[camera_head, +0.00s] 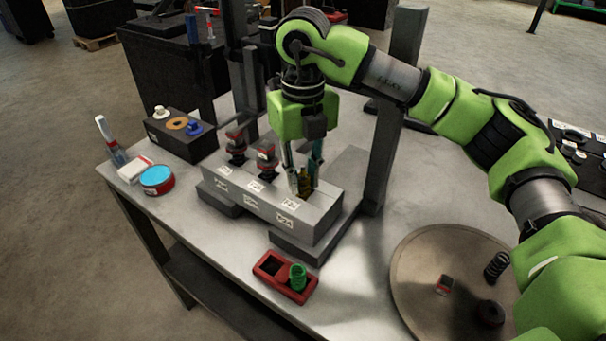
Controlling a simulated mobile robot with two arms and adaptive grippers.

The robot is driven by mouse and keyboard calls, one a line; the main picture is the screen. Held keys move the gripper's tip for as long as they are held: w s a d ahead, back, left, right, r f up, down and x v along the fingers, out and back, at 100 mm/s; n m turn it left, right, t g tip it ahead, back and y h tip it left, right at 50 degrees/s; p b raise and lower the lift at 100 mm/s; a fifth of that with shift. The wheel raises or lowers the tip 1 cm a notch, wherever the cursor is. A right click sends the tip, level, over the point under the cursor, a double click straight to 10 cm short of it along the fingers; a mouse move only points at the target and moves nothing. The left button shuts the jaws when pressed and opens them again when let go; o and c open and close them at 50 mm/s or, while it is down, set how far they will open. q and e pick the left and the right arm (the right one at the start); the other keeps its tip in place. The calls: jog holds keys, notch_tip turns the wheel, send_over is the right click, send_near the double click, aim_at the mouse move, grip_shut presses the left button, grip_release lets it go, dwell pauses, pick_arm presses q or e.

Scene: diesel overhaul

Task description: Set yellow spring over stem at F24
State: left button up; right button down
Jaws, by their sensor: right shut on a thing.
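A grey metal block (262,208) with white labels stands on the bench; the rightmost front label (285,220) seems to read F24. My right gripper (303,177) points down over the right end of the block, shut on the dark yellow spring (304,186). The spring is upright at the block's top, partly covered by the fingers. The stem there is hidden, so I cannot tell whether the spring is around it or just above it. My left gripper is not in view.
A red tray (273,286) with a green spring (298,277) sits in front of the block. A round plate (416,290) at right holds a dark spring (496,265). A grey post (387,150) rises behind right.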

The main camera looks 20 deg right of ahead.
dwell(0.4)
jog(key=c, duration=1.4)
grip_release()
jog(key=shift+o, duration=0.2)
jog(key=shift+r+p, duration=2.5)
jog(key=shift+r, duration=1.5)
